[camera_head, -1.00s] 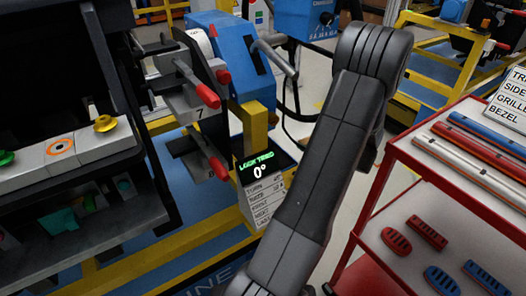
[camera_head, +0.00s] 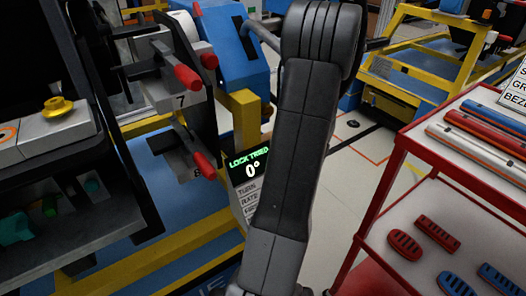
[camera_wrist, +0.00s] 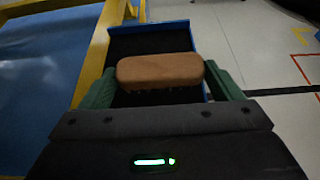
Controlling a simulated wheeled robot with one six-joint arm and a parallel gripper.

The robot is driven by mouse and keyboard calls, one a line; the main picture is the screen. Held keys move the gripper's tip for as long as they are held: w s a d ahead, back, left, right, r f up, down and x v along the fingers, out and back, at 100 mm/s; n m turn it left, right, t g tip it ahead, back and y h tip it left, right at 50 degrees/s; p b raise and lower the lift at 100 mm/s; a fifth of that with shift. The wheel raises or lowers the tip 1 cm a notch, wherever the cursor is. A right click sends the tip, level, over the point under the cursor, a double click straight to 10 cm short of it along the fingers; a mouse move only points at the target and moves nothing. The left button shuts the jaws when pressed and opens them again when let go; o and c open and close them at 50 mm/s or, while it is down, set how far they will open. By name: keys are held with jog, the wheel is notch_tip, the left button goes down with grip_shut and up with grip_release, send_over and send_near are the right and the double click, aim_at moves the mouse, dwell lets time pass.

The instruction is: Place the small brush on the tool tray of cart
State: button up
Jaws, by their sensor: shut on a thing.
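A small brush with a smooth wooden back (camera_wrist: 160,70) is in the wrist view, with a hint of bristles under its near edge. The green fingers of my gripper (camera_wrist: 165,92) are shut on its two ends. The gripper and brush do not show in the head view, where my dark arm fills the middle. A red-framed cart (camera_head: 375,205) with pale shelves stands at the right of the head view. I cannot tell which part of it is the tool tray.
Long red, blue and silver strips (camera_head: 480,138) lie on the cart's upper shelf; slotted red and blue pieces (camera_head: 437,235) lie lower. A dark console with a yellow knob (camera_head: 58,105) and red-handled levers (camera_head: 188,77) stand left. Pale floor (camera_head: 375,165) shows between arm and cart.

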jog(key=shift+w+a, duration=0.1)
jog(key=shift+a, duration=0.95)
jog(key=shift+a+f, duration=0.1)
jog(key=shift+f, duration=0.1)
jog(key=shift+f+b, duration=0.95)
jog(key=shift+f, duration=0.55)
jog(key=shift+f+b, duration=0.65)
jog(key=shift+f, duration=0.05)
jog(key=o, duration=0.9)
jog(key=shift+r, duration=0.1)
